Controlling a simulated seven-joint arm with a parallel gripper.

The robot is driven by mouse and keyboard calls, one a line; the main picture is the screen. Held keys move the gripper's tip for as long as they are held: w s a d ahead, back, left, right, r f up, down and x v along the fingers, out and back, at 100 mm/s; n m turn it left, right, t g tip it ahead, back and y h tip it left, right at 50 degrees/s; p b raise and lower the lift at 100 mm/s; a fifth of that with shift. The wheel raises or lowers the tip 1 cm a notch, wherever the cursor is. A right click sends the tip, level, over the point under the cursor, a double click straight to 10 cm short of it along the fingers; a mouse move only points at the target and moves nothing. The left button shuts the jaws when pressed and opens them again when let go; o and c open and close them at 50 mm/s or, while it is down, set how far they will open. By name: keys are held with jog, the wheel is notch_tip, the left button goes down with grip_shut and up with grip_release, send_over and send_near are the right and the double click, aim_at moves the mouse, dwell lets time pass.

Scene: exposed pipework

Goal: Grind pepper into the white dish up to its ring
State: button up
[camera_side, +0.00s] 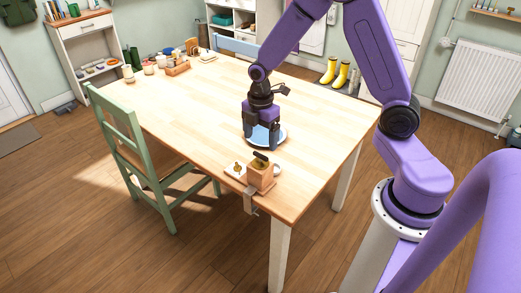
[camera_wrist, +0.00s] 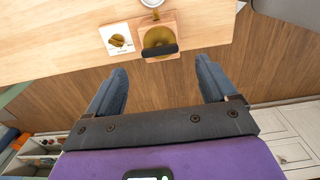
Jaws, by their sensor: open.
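A wooden box grinder (camera_side: 261,178) with a brass top and a dark handle (camera_wrist: 160,51) stands at the table's near corner; it also shows in the wrist view (camera_wrist: 171,22). A small white dish (camera_side: 277,170) sits close beside it, mostly hidden behind the box. In the wrist view the dish (camera_wrist: 152,3) is cut off by the top edge, so its contents and ring cannot be made out. My gripper (camera_side: 261,143) is open and empty, pointing down behind the grinder and apart from it. Its two fingers (camera_wrist: 160,84) are spread wide in the wrist view.
A white card (camera_wrist: 118,39) with a brownish picture or object lies left of the grinder. A metal clamp (camera_side: 250,203) hangs at the table edge. Jars and a wooden tray (camera_side: 178,68) stand far back; the mid-table is clear.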

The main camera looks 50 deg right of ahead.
aim_at(261, 154)
jog(key=shift+f, duration=2.7)
jog(key=c, duration=1.1)
